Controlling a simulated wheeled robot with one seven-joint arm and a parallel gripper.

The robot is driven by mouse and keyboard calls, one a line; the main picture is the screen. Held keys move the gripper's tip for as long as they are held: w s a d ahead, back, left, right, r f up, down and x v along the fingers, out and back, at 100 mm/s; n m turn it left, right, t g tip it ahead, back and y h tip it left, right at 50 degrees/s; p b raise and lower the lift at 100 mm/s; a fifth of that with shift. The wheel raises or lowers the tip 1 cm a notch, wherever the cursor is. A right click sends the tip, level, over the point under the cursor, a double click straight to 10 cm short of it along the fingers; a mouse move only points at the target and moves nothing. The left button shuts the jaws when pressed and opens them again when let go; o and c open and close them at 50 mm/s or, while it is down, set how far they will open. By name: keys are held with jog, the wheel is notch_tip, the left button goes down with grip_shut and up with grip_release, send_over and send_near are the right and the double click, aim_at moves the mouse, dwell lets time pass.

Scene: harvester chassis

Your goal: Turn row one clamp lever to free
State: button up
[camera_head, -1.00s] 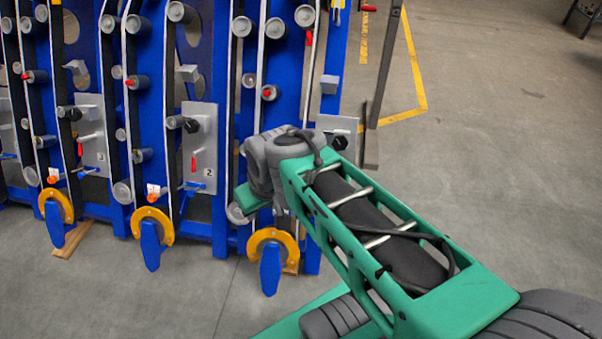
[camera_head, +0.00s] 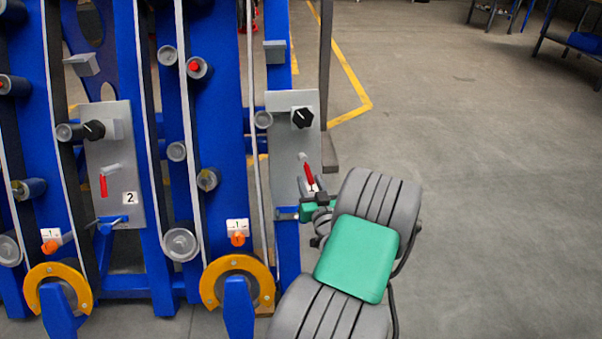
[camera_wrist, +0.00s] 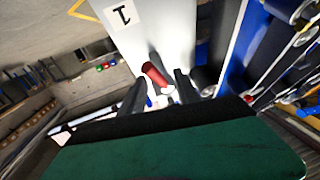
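The row one clamp lever is a red handle (camera_head: 309,173) on a grey metal plate (camera_head: 284,150) at the right end of the blue frame. In the wrist view the red lever (camera_wrist: 155,74) stands out from the plate (camera_wrist: 160,28), which bears a label "1" (camera_wrist: 122,14). My gripper (camera_head: 318,194) is just below the lever in the head view, partly hidden by my arm. In the wrist view my gripper (camera_wrist: 160,88) has its two black fingers apart, one on each side of the lever, with gaps visible. Contact is not visible.
A black knob (camera_head: 302,118) sits above the lever on the same plate. A second plate marked "2" (camera_head: 112,165) with its own red lever stands to the left. A dark post (camera_head: 325,80) rises behind the frame.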

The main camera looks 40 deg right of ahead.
jog(key=x, duration=0.7)
jog(key=shift+a, duration=0.2)
jog(key=shift+w, duration=0.15)
grip_shut()
jog(key=shift+r, duration=0.1)
dwell(0.8)
